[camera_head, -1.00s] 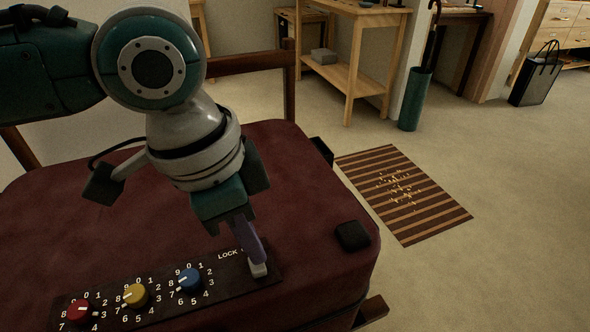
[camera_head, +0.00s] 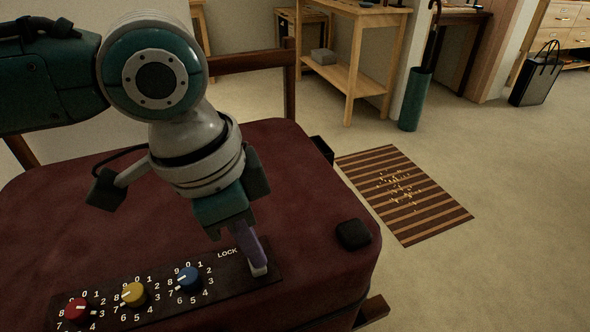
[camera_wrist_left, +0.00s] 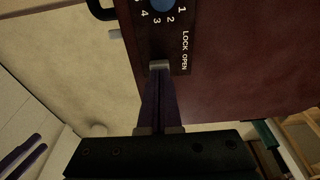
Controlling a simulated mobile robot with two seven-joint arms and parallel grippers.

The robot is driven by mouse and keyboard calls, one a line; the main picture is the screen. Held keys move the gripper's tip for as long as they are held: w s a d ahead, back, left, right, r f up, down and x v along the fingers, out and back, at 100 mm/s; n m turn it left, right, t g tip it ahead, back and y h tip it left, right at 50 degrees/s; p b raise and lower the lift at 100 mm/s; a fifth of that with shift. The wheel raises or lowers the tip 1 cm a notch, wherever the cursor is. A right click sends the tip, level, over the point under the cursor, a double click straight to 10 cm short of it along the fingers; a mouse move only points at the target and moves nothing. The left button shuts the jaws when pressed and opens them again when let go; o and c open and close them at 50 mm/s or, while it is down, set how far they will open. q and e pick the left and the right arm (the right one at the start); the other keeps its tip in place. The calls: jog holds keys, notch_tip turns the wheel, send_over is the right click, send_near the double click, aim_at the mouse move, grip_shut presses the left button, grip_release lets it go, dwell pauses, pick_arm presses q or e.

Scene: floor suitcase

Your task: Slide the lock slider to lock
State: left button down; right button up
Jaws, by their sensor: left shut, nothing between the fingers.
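The dark lock panel (camera_head: 217,274) lies on the dark red suitcase (camera_head: 290,185), with the word LOCK printed near its right end. The light grey lock slider (camera_head: 259,271) is at that end; in the left wrist view the slider (camera_wrist_left: 159,65) sits level with the word OPEN. My left gripper (camera_head: 257,262) is shut with nothing between its purple fingers. Its fingertips (camera_wrist_left: 159,75) are right at the slider, seemingly against it; exact contact is hard to tell. In the head view the gripper hides the word OPEN. My right gripper is not in view.
Red (camera_head: 77,309), yellow (camera_head: 133,294) and blue (camera_head: 188,279) dials sit along the panel left of the slider. A black block (camera_head: 353,234) is on the suitcase's right side. A striped mat (camera_head: 402,194) lies on the floor beyond.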

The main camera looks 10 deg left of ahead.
aim_at(235, 275)
pick_arm(q)
jog(key=shift+s+a, duration=0.15)
jog(key=shift+s+a+p, duration=0.45)
jog(key=shift+a+p, duration=0.2)
jog(key=shift+p, duration=0.15)
jog(key=shift+s+a+p, duration=0.4)
jog(key=shift+a+p, duration=0.2)
jog(key=shift+p, duration=0.15)
notch_tip(235, 275, up, 6)
jog(key=p, duration=0.7)
